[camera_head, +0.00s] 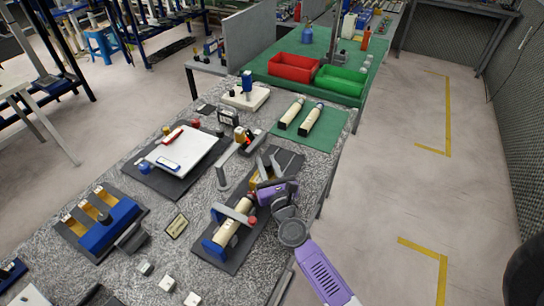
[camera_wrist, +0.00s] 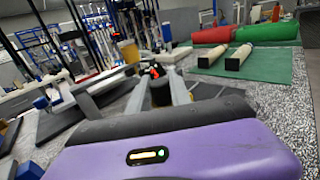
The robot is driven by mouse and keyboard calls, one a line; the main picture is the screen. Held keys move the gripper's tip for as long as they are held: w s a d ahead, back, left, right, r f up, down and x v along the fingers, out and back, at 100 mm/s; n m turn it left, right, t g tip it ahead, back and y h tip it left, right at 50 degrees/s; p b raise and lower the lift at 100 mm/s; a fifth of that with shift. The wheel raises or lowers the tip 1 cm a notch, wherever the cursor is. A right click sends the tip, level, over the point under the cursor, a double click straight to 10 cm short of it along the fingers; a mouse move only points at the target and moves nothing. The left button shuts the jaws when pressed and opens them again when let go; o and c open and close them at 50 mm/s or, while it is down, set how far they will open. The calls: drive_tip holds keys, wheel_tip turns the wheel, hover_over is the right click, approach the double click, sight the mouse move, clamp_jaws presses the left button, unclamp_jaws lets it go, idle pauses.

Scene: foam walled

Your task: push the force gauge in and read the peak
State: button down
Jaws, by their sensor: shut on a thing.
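My gripper (camera_head: 265,165), with its purple body, reaches over the dark plate at the right edge of the speckled bench. In the wrist view its two grey fingers (camera_wrist: 161,88) point away and close on a small dark and yellow body (camera_wrist: 160,95), which looks like the force gauge. The fingers hide most of it. A red and black part (camera_wrist: 153,71) shows just beyond the fingertips; I cannot tell whether it belongs to the held thing. No reading is legible.
A cream cylinder (camera_head: 232,226) lies in a blue cradle nearer me. A white board (camera_head: 180,150) is to the left. Two cream cylinders (camera_head: 311,119) lie on a green mat (camera_head: 335,127) beyond. Red (camera_head: 293,67) and green (camera_head: 340,80) bins stand farther back. The right aisle is clear.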

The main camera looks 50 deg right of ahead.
drive_tip(key=shift+a, duration=0.4)
drive_tip(key=c, duration=1.2)
unclamp_jaws()
drive_tip(key=shift+s, duration=0.1)
drive_tip(key=b+v, duration=0.1)
drive_tip(key=v, duration=0.5)
drive_tip(key=shift+s+a+f+b, duration=0.1)
drive_tip(key=shift+s+a+b, duration=0.1)
drive_tip(key=shift+b, duration=0.2)
drive_tip(key=shift+s+a, duration=0.3)
drive_tip(key=shift+s, duration=0.2)
